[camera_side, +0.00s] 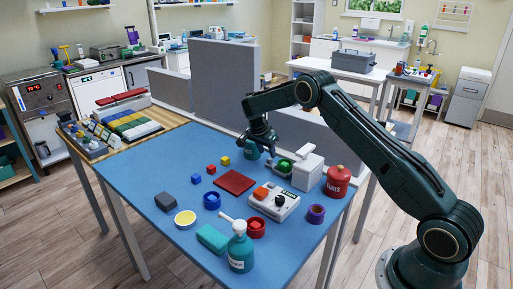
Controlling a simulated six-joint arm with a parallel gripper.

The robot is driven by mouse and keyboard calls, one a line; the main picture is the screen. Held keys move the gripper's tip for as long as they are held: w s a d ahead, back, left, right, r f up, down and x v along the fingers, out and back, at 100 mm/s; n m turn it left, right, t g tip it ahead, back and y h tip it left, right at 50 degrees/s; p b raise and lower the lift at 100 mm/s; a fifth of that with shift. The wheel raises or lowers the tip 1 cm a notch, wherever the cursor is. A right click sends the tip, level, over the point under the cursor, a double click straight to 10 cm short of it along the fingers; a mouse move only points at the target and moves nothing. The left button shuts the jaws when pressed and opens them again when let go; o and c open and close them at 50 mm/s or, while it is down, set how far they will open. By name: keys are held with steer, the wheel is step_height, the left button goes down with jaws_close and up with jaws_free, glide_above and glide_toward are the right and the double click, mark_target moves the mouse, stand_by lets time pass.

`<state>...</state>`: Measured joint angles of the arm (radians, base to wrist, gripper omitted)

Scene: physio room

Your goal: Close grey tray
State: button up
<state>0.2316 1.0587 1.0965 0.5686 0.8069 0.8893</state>
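A small white-grey box unit (309,173) stands at the right back of the blue table. A pale tray (279,171) sticks out from its left side, with a green object (284,165) on it; this looks like the grey tray, pulled out. A whitish bar slants above it. My gripper (262,146) points down behind and to the left of the tray, apart from it. A teal container (251,153) is right beside or under the fingers. The fingers are dark and small, so their opening and any contact with the container are unclear.
A red jar (337,181) stands right of the unit. A white-grey device with buttons (273,201) and a dark red mat (234,182) lie in front. Grey panels (223,80) rise behind.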

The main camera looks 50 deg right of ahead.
mark_target(269, 158)
steer(key=shift+x, duration=2.1)
steer(key=shift+c, duration=0.4)
jaws_close()
